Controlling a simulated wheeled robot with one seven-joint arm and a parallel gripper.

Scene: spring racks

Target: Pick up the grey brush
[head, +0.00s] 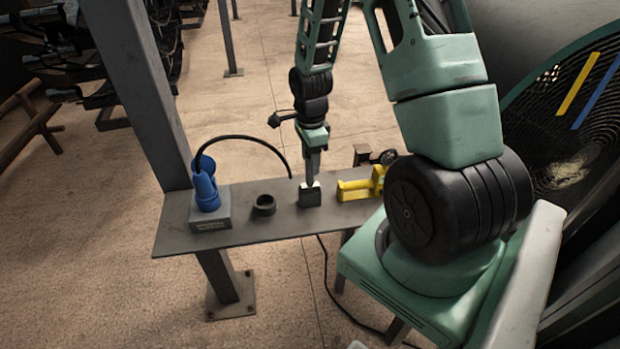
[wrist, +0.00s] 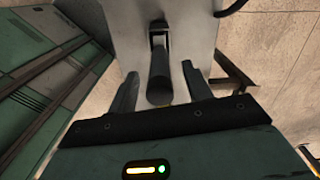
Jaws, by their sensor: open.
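The grey brush (head: 310,196) stands on the narrow grey shelf (head: 240,237), between a dark ring and a yellow tool. In the head view its dark block-like lower part shows; its upper part is mostly hidden by my gripper (head: 312,166), which points down just above it. In the wrist view the brush's dark round handle (wrist: 160,76) reaches toward the camera between the two fingers of my gripper (wrist: 160,82). The fingers are apart, with a visible gap on either side of the handle. I cannot tell how far down the handle they reach.
On the shelf, a blue plug (head: 206,188) with a black cable sits on a grey box (head: 210,212) at the left. The dark ring (head: 264,205) is left of the brush. The yellow tool (head: 358,187) is close on the right. A grey post (head: 140,90) rises behind the shelf's left end.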

